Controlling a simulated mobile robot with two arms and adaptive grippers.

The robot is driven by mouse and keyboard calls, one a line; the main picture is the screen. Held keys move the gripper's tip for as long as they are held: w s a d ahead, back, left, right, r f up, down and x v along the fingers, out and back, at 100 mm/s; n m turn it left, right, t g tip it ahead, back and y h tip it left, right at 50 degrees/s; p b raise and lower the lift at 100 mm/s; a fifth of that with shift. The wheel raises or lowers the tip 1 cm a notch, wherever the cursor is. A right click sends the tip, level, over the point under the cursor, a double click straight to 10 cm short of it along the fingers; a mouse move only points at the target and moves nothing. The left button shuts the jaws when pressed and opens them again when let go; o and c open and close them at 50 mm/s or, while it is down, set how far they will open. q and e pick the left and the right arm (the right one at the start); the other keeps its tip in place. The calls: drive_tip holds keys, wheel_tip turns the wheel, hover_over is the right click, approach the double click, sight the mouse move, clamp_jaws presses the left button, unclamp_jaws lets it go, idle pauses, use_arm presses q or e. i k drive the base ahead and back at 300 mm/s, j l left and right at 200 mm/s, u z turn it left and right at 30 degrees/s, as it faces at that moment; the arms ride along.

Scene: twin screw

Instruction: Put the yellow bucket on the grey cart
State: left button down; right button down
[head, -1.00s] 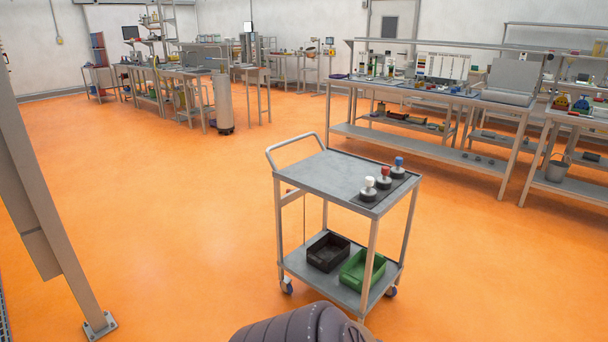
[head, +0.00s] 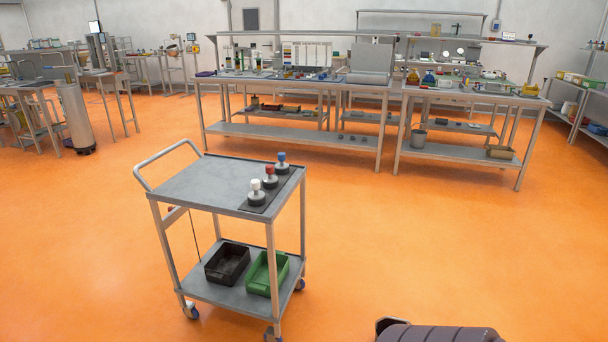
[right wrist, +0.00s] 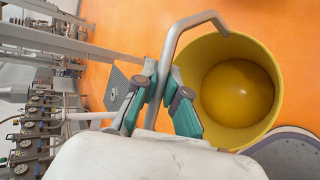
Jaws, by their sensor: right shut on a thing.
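The grey cart (head: 205,183) stands left of centre in the head view, with a flat top shelf, a lower shelf and a push handle on its left. The yellow bucket (right wrist: 219,48) shows in the right wrist view, with its open mouth facing the camera and its inside empty. My right gripper (right wrist: 165,78) is shut on the bucket's grey bail handle (right wrist: 172,48), and the bucket hangs beside the fingers. The bucket and right gripper are outside the head view. My left gripper is in neither view.
Three knobbed pieces (head: 270,178) stand on a dark mat along the cart top's right side; the rest of the top is bare. A black bin (head: 227,263) and a green bin (head: 266,273) sit on the lower shelf. Workbenches (head: 290,85) line the back. Orange floor right of the cart is clear.

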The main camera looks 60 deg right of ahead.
sight(211, 177)
drive_tip(key=i+z, duration=0.2)
drive_tip(key=z, duration=0.25)
drive_tip(key=i+j+z, duration=0.1)
drive_tip(key=z, duration=0.3)
drive_tip(key=i+j+z, duration=0.15)
drive_tip(key=i+z, duration=0.15)
drive_tip(key=z, duration=0.15)
drive_tip(key=i+j+z, duration=0.15)
drive_tip(key=z, duration=0.3)
drive_tip(key=i+j+z, duration=0.15)
drive_tip(key=j, duration=0.2)
drive_tip(key=i+j+z, duration=0.15)
drive_tip(key=j, duration=0.25)
drive_tip(key=i+j+z, duration=0.15)
drive_tip(key=j, duration=0.25)
drive_tip(key=i+j+z, duration=0.15)
drive_tip(key=j, duration=0.3)
drive_tip(key=i+j+z, duration=0.15)
drive_tip(key=j, duration=0.3)
drive_tip(key=k+l, duration=0.05)
